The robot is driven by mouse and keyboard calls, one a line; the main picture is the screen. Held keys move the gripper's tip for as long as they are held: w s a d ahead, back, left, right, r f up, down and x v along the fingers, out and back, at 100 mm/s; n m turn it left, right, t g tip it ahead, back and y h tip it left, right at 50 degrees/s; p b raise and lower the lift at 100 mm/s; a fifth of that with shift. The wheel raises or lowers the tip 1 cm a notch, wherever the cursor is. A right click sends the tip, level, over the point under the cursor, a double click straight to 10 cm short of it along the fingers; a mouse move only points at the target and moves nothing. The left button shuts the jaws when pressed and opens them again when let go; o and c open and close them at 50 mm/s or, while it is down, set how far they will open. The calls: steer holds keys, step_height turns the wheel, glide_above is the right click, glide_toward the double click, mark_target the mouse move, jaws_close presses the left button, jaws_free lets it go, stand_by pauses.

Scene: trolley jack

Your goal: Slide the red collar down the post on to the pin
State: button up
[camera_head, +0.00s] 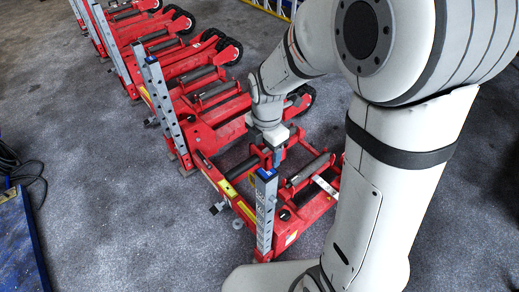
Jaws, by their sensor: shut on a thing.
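The nearest post (265,215) is a grey, holed upright with a blue top, standing on the near end of the closest red trolley jack (292,215). My gripper (277,158) points down just behind and right of the post's top in the picture. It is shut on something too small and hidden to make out. I cannot pick out the red collar apart from the red frame. A small pin-like part with a dark knob (215,208) sticks out at the left of the jack's frame; I cannot tell whether it is the task's pin.
More red jacks with grey posts (165,108) stand in a row toward the upper left. A blue-edged object (20,235) and dark cable (22,170) lie at the left. Grey floor (110,200) is clear between. My arm hides the right side.

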steer(key=shift+f+b, duration=2.2)
steer(key=shift+f, duration=0.7)
steer(key=shift+f+b, duration=0.3)
steer(key=shift+b, duration=0.1)
steer(key=shift+f+b, duration=3.95)
steer(key=shift+f, duration=1.1)
steer(key=o, duration=1.5)
